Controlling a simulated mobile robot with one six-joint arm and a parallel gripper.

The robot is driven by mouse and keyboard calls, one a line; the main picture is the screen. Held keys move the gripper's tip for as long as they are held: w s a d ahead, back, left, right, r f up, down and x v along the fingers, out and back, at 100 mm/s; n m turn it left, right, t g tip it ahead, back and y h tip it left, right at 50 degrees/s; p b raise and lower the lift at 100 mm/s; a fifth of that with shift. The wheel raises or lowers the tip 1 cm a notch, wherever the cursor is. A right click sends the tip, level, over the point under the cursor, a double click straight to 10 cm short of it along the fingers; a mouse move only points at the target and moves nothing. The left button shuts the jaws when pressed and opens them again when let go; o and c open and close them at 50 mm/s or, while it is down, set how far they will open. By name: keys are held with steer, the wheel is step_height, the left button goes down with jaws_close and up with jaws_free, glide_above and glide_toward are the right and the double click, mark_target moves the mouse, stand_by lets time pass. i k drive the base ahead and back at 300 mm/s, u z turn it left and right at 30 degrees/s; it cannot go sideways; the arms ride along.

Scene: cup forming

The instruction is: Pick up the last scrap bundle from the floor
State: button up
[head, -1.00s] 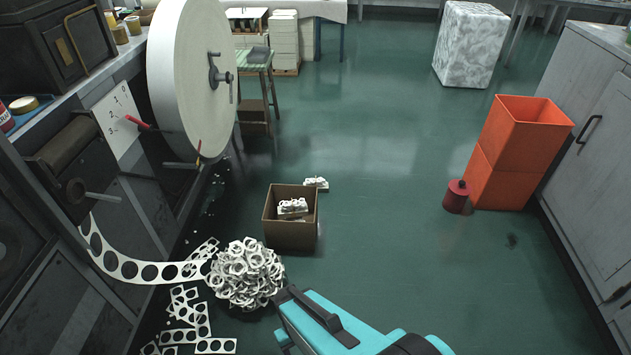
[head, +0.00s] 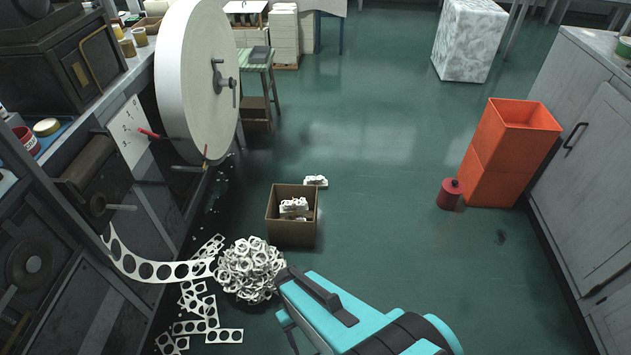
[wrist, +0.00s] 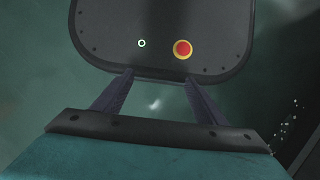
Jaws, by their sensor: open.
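A small white scrap bundle (head: 316,181) lies on the green floor just behind the open brown cardboard box (head: 268,228) in the head view. Other white scrap bundles (head: 294,206) are inside the box. My gripper (wrist: 157,85) shows in the wrist view with its two fingers apart and nothing between them. In the head view my teal arm reaches in from the bottom, in front of the box; the fingertips cannot be made out there. The wrist view does not show the bundle.
A big heap of loose white scrap (head: 250,268) and a punched paper strip (head: 150,268) lie left of my arm. Orange bins (head: 505,155) and a red can (head: 450,194) stand at right by grey cabinets (head: 590,140). The middle floor is clear.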

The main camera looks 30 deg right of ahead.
mark_target(318, 180)
steer(key=u, duration=0.25)
steer(key=k, duration=0.6)
steer(key=z, duration=1.95)
steer(key=i, duration=1.9)
